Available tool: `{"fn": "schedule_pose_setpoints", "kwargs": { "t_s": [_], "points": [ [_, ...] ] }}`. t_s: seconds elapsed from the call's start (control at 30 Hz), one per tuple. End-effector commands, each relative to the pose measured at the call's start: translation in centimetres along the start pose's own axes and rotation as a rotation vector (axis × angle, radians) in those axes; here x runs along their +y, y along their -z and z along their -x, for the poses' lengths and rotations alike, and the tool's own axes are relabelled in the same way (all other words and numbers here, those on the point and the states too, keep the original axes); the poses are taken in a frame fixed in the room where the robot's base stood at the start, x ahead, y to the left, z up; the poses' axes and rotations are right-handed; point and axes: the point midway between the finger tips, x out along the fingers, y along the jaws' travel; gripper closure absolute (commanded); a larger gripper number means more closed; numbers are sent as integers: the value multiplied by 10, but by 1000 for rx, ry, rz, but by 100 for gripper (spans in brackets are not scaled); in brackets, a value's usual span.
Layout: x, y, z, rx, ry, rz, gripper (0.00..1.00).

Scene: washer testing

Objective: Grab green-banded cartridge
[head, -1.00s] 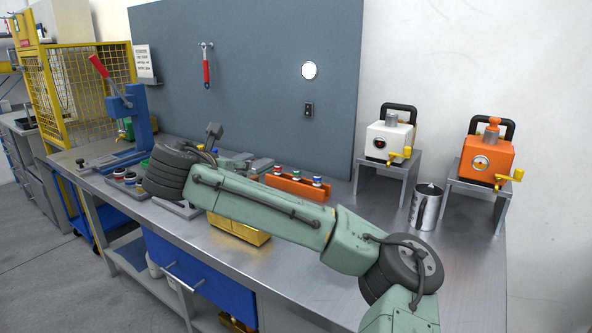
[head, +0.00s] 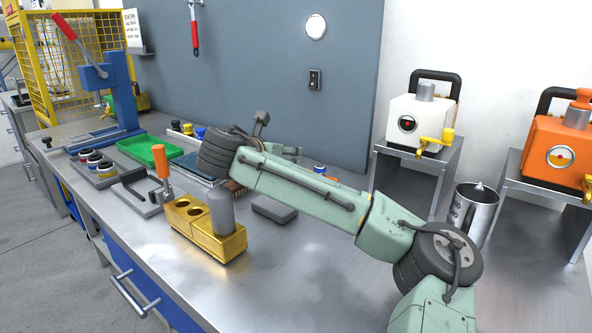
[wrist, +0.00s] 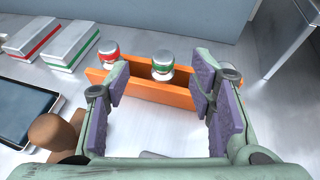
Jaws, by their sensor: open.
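The green-banded cartridge (wrist: 162,66) stands upright in an orange rack (wrist: 150,93) in the wrist view, with a pale cap and a green band. My gripper (wrist: 162,75) is open and empty. Its two purple-padded fingers are spread to the left and right of the green-banded cartridge, which shows in the gap between them, farther off. I cannot tell the exact distance. A red-banded cartridge (wrist: 108,52) stands in the same rack to the left, beyond the left finger. The right finger hides the rack's right part. In the head view my arm hides the gripper and most of the rack.
Red-striped (wrist: 32,36) and green-striped (wrist: 72,44) boxes lie left of the rack, with a dark tablet (wrist: 25,112) nearer. A brass block (head: 206,240) and grey bracket (head: 140,190) stand on the bench. A metal jug (head: 470,212) stands right, beside the pump stands.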

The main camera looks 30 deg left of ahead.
Motion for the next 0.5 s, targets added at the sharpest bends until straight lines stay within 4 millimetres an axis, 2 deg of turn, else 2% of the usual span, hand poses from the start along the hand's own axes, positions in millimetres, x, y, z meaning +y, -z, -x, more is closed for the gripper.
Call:
{"fn": "schedule_pose_setpoints", "kwargs": {
  "t_s": [0.1, 0.33, 0.5],
  "points": [
    [0, -1, -17, 1, 0, -1, 50],
    [-2, 1, -35, 1, 2, 0, 50],
    [-5, 6, -60, 2, 1, 1, 50]
  ]
}}
